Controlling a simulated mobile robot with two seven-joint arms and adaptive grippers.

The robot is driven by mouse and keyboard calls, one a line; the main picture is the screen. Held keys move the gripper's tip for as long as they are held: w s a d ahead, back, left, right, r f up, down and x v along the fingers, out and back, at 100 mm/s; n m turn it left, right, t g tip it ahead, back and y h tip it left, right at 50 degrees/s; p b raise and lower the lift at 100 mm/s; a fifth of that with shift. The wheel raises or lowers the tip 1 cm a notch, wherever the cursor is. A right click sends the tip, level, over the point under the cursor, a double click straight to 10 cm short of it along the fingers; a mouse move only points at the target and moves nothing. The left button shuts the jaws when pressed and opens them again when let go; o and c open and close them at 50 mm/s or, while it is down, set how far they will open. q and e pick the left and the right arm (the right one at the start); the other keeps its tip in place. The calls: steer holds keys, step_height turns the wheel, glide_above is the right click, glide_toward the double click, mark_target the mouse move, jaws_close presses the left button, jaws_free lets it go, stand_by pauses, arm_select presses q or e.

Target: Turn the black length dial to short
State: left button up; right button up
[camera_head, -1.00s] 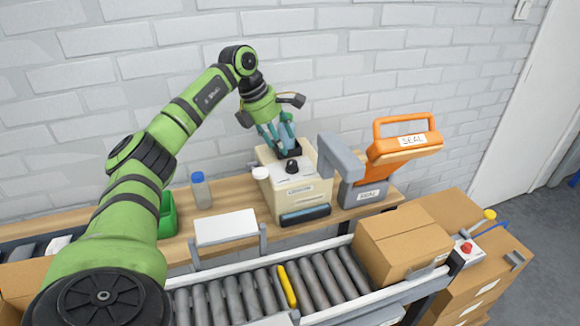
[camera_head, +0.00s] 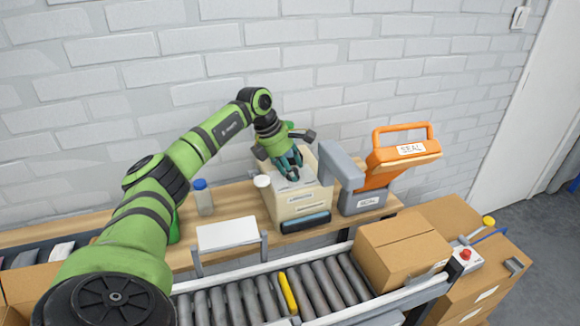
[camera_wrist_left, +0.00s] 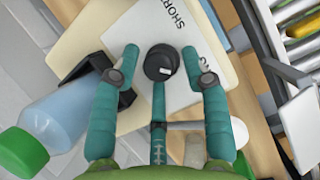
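The black length dial (camera_wrist_left: 160,62) sits on a pale plate (camera_wrist_left: 172,32) on top of a cream machine (camera_head: 318,203). A small white mark shows on the dial's lower right side in the wrist view. The word SHORT is printed above the dial there; another label at the right is mostly hidden by a finger. My left gripper (camera_head: 291,174) is over the machine top and hides the dial in the head view. In the wrist view the left gripper (camera_wrist_left: 160,56) is open, with teal fingers around the dial; I cannot tell whether they touch it. My right gripper is out of view.
A white-lidded jar (camera_head: 262,181) stands left of the machine; a grey and orange sealer (camera_head: 375,185) stands right. The roller conveyor (camera_head: 245,300) runs in front, with a carton (camera_head: 400,245).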

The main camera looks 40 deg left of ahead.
arm_select(q)
jaws_close()
steer(key=shift+n, duration=0.4)
steer(key=n, duration=0.1)
steer(key=n+y, duration=0.1)
steer(key=shift+s+d+n, duration=0.1)
steer(key=shift+d+n, duration=0.1)
steer(key=shift+n, duration=0.2)
steer(key=n+y, duration=0.1)
steer(key=n, duration=0.2)
steer(key=shift+d+n+t+y, duration=0.2)
steer(key=shift+n+t+y, duration=0.1)
steer(key=shift+n+y, duration=0.1)
steer(key=n+y, duration=0.1)
steer(key=n, duration=0.1)
steer(key=n+y, duration=0.1)
steer(key=n, duration=0.2)
steer(key=shift+d, duration=0.2)
steer(key=n, duration=0.1)
steer(key=n+g+y+b, duration=0.1)
steer(key=n, duration=0.1)
steer(key=n+g, duration=0.1)
steer(key=n, duration=0.1)
steer(key=shift+w+d, duration=0.1)
steer(key=shift+w, duration=0.15)
steer(key=shift+n+y, duration=0.3)
steer(key=shift+n, duration=0.1)
steer(key=shift+r, duration=0.1)
